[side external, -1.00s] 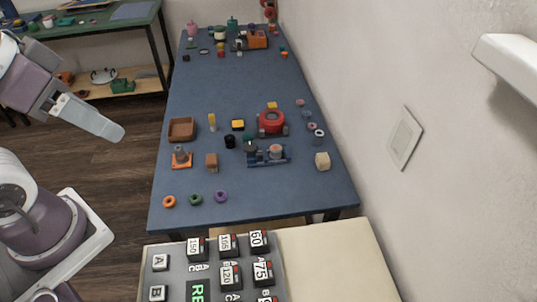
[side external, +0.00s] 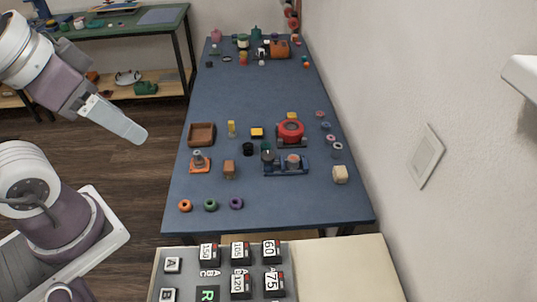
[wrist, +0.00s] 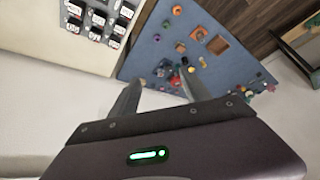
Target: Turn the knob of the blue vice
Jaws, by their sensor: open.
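The blue vice (side external: 278,169) sits on the blue table towards its near right part, in the side external view. A round pinkish-grey piece (side external: 292,160) sits on the vice, and a dark green round piece (side external: 267,152) stands at its left end; I cannot tell which is the knob. My gripper (side external: 128,130) is in the air left of the table, well apart from the vice. In the wrist view my gripper (wrist: 161,76) has its two fingers spread with nothing held between them.
A red round device (side external: 290,130) stands just behind the vice. Three rings lie in front. A panel of labelled keys (side external: 222,272) is nearest; the wall is right.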

